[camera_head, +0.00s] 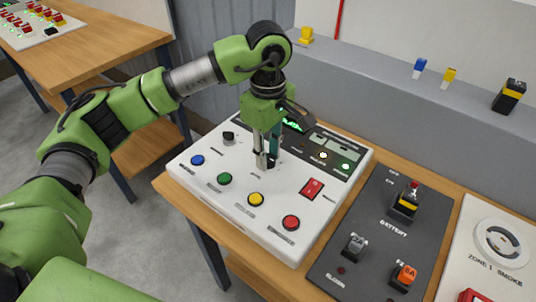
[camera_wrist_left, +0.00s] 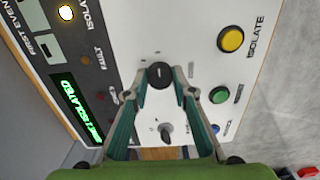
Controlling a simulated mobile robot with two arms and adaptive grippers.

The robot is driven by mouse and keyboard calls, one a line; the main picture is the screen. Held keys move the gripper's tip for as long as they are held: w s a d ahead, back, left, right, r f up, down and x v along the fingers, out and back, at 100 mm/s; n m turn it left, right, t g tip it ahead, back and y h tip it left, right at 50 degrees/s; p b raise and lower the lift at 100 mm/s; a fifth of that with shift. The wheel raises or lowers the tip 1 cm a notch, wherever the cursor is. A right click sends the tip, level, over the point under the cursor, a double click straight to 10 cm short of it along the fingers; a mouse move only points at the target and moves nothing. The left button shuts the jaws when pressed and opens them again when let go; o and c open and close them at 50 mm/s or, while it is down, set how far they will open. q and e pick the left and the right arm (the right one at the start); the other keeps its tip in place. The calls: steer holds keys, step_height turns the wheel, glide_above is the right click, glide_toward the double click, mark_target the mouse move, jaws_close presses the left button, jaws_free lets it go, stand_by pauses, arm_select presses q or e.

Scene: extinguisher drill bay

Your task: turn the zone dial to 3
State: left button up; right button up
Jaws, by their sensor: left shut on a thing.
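The white control panel (camera_head: 210,170) lies on the wooden table. My left gripper (camera_head: 266,162) points down at the panel's middle and is shut on a round black dial. In the left wrist view the black dial (camera_wrist_left: 160,73) sits between the fingertips (camera_wrist_left: 161,88), with a pale pointer mark on its top. Its printed numbers are too small to read. A second black knob (camera_head: 229,138) is free at the panel's back left; it also shows in the left wrist view (camera_wrist_left: 167,131). My right gripper is not in view.
Blue (camera_head: 197,160), green (camera_head: 225,179), yellow (camera_head: 256,199) and red (camera_head: 291,223) buttons line the panel's front. A red rocker switch (camera_head: 312,188) lies right of the dial. A lit green display (camera_wrist_left: 78,108) ends in "ISOLATED". A dark battery board (camera_head: 375,215) lies to the right.

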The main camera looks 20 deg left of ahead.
arm_select(q)
steer(key=o, duration=1.1)
step_height(320, 180, up, 12)
stand_by(0.5)
